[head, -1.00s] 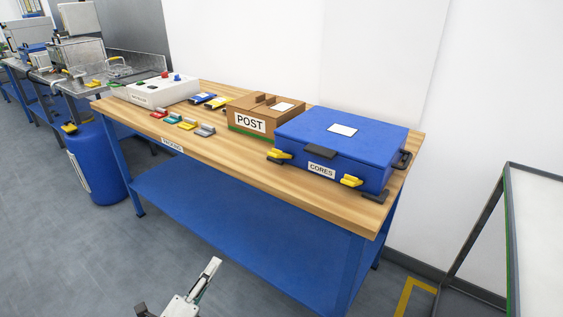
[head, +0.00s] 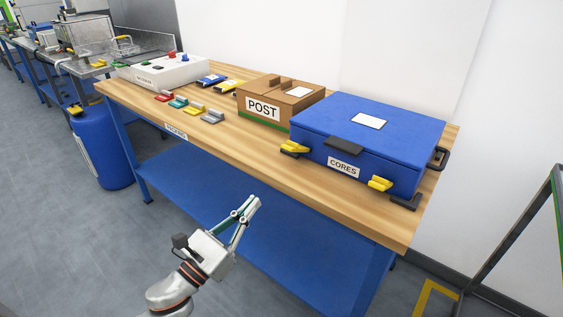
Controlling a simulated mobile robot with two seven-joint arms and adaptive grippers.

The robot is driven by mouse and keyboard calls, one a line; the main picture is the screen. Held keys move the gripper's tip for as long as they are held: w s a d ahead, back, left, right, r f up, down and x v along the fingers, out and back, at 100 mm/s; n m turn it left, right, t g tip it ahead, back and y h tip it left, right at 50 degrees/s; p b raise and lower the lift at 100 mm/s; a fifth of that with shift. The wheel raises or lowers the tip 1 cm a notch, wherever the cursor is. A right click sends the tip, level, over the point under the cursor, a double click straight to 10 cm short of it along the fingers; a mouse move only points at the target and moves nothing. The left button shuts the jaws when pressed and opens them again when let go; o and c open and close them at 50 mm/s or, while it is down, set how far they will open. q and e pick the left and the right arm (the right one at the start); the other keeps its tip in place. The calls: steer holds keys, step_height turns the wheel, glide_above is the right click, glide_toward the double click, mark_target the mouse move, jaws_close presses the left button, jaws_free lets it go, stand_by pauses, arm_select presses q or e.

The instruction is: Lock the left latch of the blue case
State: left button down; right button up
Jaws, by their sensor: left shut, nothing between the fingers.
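The blue case (head: 372,125) stands lid down on the right part of the wooden workbench, with a CORES label on its front. Its left latch (head: 295,147) is yellow with a black part and sticks out at the front left corner. The yellow right latch (head: 380,184) sits at the front right. My left gripper (head: 250,204) is shut and empty, in front of the bench edge, below and to the left of the case and apart from it. My right gripper is out of view.
A brown POST box (head: 281,98) stands just left of the case. Coloured clips (head: 194,108) and a white control box (head: 164,71) lie further left on the bench (head: 235,137). The bench top before the left latch is clear. A framed panel (head: 535,240) stands at the right.

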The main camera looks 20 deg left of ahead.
mark_target(296, 148)
arm_select(q)
steer(key=shift+w, duration=0.1)
